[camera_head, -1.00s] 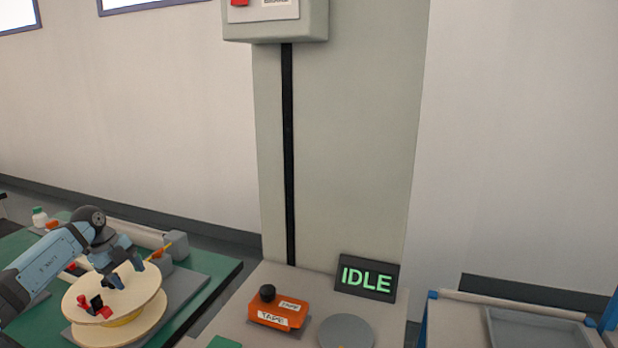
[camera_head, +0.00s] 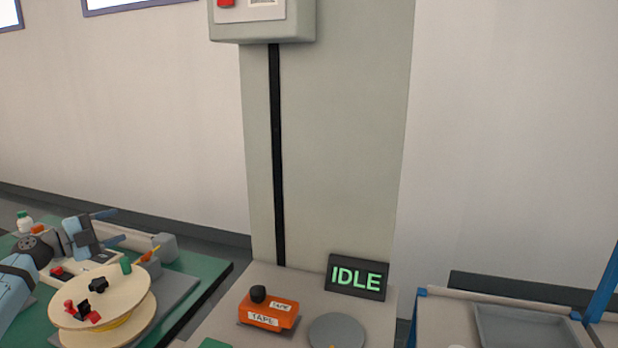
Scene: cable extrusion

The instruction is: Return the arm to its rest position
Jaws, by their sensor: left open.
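My left arm (camera_head: 15,285) comes in from the lower left, bent at a dark round joint. My left gripper (camera_head: 112,227) is open, with its two dark blue fingers apart and pointing right. It is raised behind the cream spool (camera_head: 134,288), and nothing shows between the fingers. The spool lies flat, with a red and black piece (camera_head: 80,311), a small black piece (camera_head: 97,284) and a small green piece (camera_head: 126,266) on its top. My right gripper is not in view.
An orange tape dispenser (camera_head: 266,312), a grey disc (camera_head: 338,334) and a sign reading IDLE (camera_head: 357,278) are on the middle table. A grey tray (camera_head: 525,327) is at the right. A white bottle (camera_head: 25,223) stands at the far left. A grey pillar (camera_head: 330,130) rises behind.

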